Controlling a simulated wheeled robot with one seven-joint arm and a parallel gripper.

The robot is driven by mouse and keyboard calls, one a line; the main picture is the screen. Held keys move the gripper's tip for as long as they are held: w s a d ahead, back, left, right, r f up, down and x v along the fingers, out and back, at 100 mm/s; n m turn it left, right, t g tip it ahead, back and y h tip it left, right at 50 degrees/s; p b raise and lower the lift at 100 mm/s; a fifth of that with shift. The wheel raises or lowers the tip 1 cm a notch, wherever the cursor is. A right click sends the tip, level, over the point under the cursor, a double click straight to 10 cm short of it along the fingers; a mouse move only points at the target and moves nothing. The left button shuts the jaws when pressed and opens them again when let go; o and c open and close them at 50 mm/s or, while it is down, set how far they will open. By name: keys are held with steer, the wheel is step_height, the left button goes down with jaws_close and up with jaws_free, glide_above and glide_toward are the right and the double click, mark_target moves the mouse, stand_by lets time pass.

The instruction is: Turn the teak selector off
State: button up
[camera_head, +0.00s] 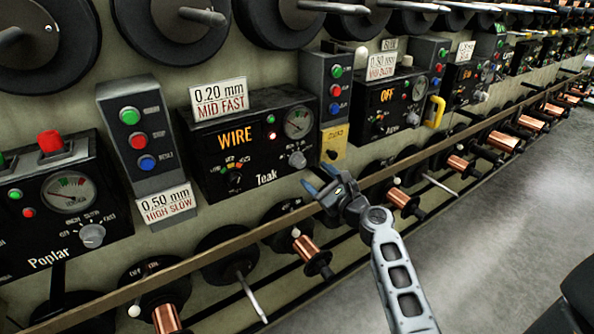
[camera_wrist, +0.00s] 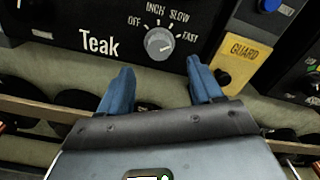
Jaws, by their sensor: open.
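The teak selector (camera_head: 297,159) is a grey knob at the lower right of the black Teak box (camera_head: 215,174). In the wrist view the selector (camera_wrist: 158,42) is ringed by the labels OFF, INCH, SLOW and FAST. I cannot tell for sure which label its mark points at. The Teak display reads WIRE in orange. My gripper (camera_head: 321,181) is open and empty, below and right of the selector in the head view. In the wrist view its blue fingers (camera_wrist: 160,64) stand apart, with the selector beyond and between them, not touched.
A yellow guard tag (camera_wrist: 238,52) hangs right of the selector. A rail (camera_head: 255,233) and copper spools (camera_head: 311,255) lie below the boxes. The Poplar box (camera_head: 60,205) is at the left, with another box reading OFF (camera_head: 390,100) at the right. Open floor (camera_head: 480,240) lies right.

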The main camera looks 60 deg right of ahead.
mark_target(302, 165)
steer(key=x, duration=0.7)
steer(key=shift+c, duration=0.2)
steer(key=shift+a, duration=0.1)
steer(key=c, duration=1)
